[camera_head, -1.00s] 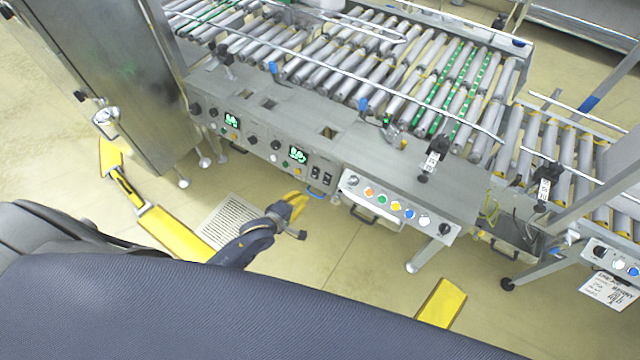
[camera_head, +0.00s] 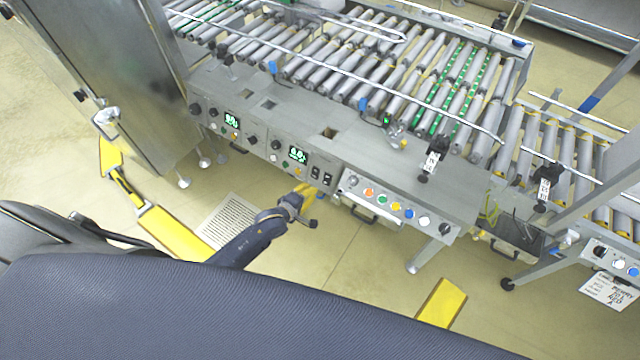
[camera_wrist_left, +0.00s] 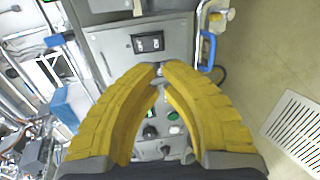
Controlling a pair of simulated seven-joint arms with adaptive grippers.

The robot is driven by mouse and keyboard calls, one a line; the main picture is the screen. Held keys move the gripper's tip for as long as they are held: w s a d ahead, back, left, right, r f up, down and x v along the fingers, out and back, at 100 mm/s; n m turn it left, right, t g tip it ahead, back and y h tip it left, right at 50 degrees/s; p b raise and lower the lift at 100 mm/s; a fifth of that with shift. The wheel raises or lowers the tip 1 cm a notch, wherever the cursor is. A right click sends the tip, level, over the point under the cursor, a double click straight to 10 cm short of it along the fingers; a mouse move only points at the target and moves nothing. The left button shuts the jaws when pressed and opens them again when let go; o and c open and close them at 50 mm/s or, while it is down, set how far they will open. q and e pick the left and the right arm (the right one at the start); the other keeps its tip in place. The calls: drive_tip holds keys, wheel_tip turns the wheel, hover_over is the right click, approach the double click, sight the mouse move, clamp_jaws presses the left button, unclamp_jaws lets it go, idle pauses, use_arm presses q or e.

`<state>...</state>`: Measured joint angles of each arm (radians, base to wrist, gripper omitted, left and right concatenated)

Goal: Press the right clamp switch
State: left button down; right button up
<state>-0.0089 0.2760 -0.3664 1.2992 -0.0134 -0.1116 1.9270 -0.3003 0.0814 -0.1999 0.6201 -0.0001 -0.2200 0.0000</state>
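Two black switches sit side by side on the grey control panel (camera_head: 270,150): a left one (camera_head: 315,172) and a right one (camera_head: 327,178). In the left wrist view a black switch block (camera_wrist_left: 148,42) lies just beyond the fingertips; which switch is which cannot be told there. My left gripper (camera_head: 306,190) is in front of the panel, just below the switches. Its yellow fingers also show in the left wrist view (camera_wrist_left: 160,68), with the tips together and nothing held. Contact with a switch is not visible. My right gripper is not in view.
Roller conveyors (camera_head: 400,70) lie behind the panel. A steel cabinet (camera_head: 120,70) stands at left.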

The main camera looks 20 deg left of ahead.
sight(324, 181)
use_arm(q)
drive_tip(key=shift+x, duration=3.7)
